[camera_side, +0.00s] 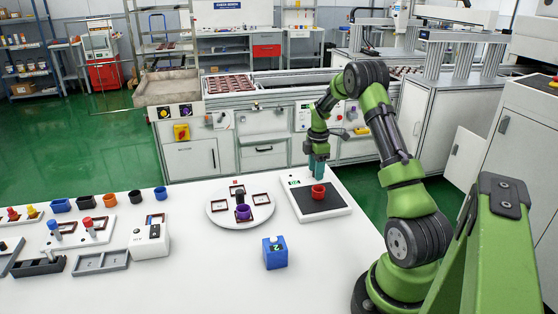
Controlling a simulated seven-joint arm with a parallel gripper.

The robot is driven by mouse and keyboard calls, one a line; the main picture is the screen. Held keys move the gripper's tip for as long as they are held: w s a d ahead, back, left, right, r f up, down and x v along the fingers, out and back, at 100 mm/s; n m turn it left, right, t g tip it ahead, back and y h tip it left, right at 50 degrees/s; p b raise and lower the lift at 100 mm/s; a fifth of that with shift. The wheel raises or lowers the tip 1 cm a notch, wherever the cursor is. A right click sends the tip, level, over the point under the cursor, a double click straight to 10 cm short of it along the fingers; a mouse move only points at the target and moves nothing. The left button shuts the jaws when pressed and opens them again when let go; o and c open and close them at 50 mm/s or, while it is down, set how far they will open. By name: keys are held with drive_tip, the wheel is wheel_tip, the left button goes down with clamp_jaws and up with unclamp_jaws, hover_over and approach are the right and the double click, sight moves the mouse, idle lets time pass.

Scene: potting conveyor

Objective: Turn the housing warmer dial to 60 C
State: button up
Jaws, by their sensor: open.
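My gripper (318,172), with teal fingers, points down just above and behind a small red cup (318,192). The cup stands on the black mat of a white flat device (336,211) with a small green display at its back left. The gap between the fingers is too small to see, and nothing shows held; my gripper looks open. A white box (150,243) at the left carries a dark round knob (154,231), which may be the warmer dial. Its setting and markings are too small to read. My gripper is far to the right of this box.
A round white turntable (216,215) holds dark square frames and a purple cup (243,212). A blue box (275,252) stands at the front middle. Several cups, grey trays (101,262) and fixtures fill the left.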

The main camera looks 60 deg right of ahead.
clamp_jaws()
